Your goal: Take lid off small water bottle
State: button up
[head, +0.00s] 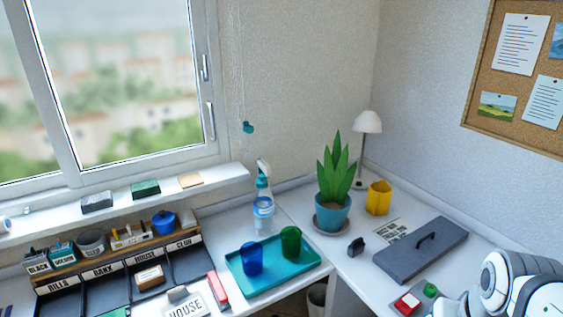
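A clear spray bottle (263,208) with a blue-and-white label and a teal and white spray head (263,172) stands upright on the white desk, behind the teal tray. The spray head is on the bottle. No other bottle shows in the head view. White links of my own arm show at the lower right corner, well apart from the bottle. My gripper itself is not in view.
A teal tray (262,292) holds a blue cup (249,259) and a green cup (291,243). A potted plant (333,212), a lamp (367,123), a yellow cup (378,198) and a dark grey handled slab (405,262) stand right. Labelled compartments (105,284) fill the left.

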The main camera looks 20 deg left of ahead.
aim_at(262, 182)
jog(key=u, duration=0.7)
jog(key=i, duration=1.25)
jog(key=u, duration=0.85)
jog(key=k, duration=0.65)
jog(key=u, duration=0.3)
jog(key=i, duration=0.7)
jog(key=z, duration=0.15)
